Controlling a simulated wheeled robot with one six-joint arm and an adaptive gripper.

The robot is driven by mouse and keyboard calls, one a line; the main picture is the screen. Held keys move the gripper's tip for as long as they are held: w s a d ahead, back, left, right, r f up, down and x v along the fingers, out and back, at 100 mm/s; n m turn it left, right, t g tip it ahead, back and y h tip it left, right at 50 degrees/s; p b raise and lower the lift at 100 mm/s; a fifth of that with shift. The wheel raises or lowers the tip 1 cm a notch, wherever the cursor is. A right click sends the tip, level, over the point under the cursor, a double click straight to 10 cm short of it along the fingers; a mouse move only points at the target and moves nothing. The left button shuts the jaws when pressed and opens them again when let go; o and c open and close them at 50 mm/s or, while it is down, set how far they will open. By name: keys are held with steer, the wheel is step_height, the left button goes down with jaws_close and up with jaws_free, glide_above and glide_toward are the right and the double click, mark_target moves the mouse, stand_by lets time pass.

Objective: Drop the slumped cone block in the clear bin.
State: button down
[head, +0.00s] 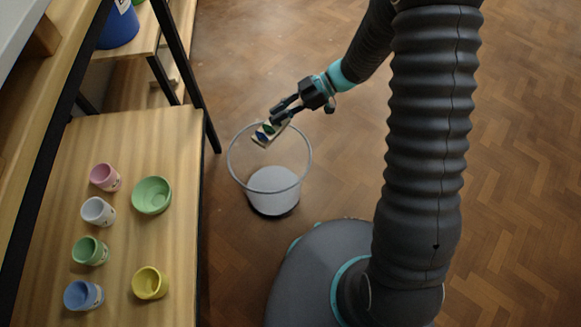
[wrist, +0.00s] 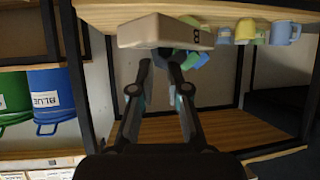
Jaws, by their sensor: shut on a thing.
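The cone block (head: 258,139) is a small cream slab with dark green and blue cones on it. My gripper (head: 284,111) is shut on it and holds it tilted, over the back part of the clear bin's opening in the head view. The clear bin (head: 233,172) stands on the floor, see-through with a round rim and a pale bottom. In the wrist view the block (wrist: 150,31) lies across my fingertips (wrist: 163,62), with a dark mark at its right end. Its cones are partly hidden behind it there.
A wooden table (head: 130,225) left of the bin bears several small coloured cups and a green bowl (head: 152,195). A dark shelf post (head: 190,80) rises near the bin's left. Blue (wrist: 52,98) and green buckets stand on a shelf. Floor to the right is clear.

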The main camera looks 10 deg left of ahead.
mark_target(283, 125)
steer(key=shift+d+f, duration=0.1)
steer(key=shift+f, duration=0.45)
steer(key=shift+w+f+b, duration=0.1)
steer(key=shift+f+b, duration=0.3)
steer(key=shift+f, duration=2.05)
steer(key=c, duration=1.1)
jaws_free()
steer(key=shift+d, duration=0.15)
steer(key=v, duration=1.2)
